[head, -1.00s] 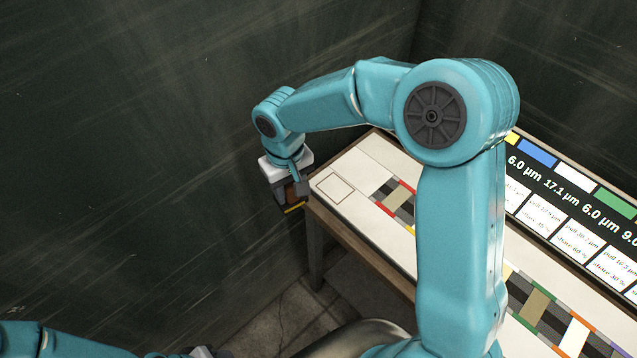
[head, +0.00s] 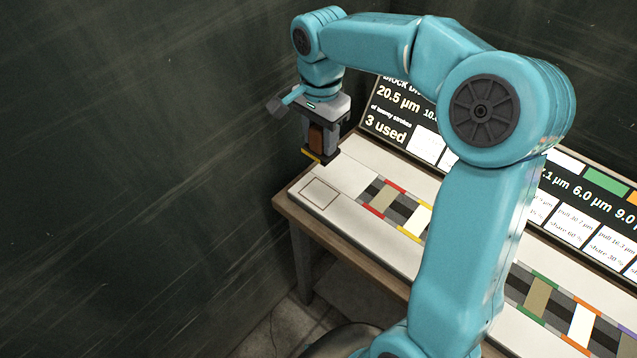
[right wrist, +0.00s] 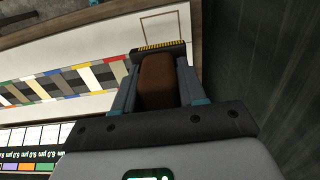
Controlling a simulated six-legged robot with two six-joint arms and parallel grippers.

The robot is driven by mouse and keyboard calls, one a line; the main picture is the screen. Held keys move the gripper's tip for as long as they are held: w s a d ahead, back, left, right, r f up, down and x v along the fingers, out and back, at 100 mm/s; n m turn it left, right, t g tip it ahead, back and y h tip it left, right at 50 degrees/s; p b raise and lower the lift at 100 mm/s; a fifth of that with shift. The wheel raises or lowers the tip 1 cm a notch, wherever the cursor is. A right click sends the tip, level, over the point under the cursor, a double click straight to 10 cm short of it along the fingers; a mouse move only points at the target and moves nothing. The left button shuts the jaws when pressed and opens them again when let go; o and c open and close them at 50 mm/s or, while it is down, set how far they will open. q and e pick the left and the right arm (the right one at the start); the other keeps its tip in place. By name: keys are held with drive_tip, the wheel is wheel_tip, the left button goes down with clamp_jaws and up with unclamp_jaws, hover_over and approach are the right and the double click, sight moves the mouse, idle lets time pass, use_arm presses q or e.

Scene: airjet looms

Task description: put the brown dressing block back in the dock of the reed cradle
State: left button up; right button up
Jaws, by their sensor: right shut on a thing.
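My right gripper (head: 321,150) is shut on the brown dressing block (head: 316,135) and points down above the left end of the long pale cradle (head: 345,178). A dark edge with yellow marks shows at the block's lower end. In the right wrist view the brown block (right wrist: 158,80) sits between both fingers of the right gripper (right wrist: 160,72). A thin-outlined square (head: 320,193), bare and flat, lies at the cradle's left end; it also shows in the right wrist view (right wrist: 165,27) beyond the block. The block appears apart from the surface. My left gripper is out of view.
A row of coloured and grey strips (head: 384,200) runs along the cradle, right of the square. A dark display board (head: 395,115) with figures and white cards stands behind. Dark walls (head: 130,150) close in at the left and back. My right arm hides the cradle's middle.

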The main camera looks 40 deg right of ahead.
drive_tip(key=f, duration=1.3)
drive_tip(key=shift+w+f, duration=0.2)
drive_tip(key=shift+f, duration=0.1)
drive_tip(key=shift+f, duration=0.15)
drive_tip(key=o, duration=1.2)
wheel_tip(320, 180, up, 12)
drive_tip(key=shift+a+r, duration=0.1)
drive_tip(key=shift+r, duration=0.05)
